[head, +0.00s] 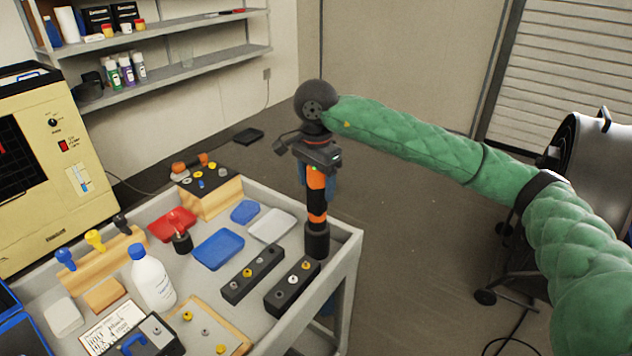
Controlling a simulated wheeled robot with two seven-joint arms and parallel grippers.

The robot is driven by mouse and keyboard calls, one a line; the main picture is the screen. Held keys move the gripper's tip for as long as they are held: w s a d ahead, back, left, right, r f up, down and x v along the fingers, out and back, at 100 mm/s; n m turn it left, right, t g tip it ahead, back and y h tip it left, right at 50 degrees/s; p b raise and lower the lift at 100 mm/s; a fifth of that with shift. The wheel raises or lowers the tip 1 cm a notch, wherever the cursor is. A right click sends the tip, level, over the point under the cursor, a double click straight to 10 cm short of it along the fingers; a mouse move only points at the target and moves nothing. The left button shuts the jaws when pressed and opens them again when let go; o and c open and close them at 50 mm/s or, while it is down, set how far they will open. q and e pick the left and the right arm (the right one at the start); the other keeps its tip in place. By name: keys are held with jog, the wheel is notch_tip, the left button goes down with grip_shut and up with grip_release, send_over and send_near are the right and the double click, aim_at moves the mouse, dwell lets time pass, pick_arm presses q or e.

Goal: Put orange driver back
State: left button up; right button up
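The orange driver (317,200), orange and black with a wide black lower end, stands upright near the right edge of the grey cart (345,262). My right gripper (318,178) comes down on it from above and appears shut around its upper part. The driver's lower end overlaps the far end of a black block (290,290) in the picture; I cannot tell whether they touch. A second black block (252,274) lies to its left. My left gripper is not in view.
The cart also carries a white bottle (152,280), a blue tray (218,250), a red tray (172,224), a white tray (272,226) and a wooden rack with knobs (105,258). A fan (590,170) stands at right.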

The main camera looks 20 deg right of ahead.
dwell(0.3)
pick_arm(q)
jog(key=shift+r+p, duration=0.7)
pick_arm(e)
notch_tip(320, 180, up, 8)
jog(key=shift+f, duration=0.15)
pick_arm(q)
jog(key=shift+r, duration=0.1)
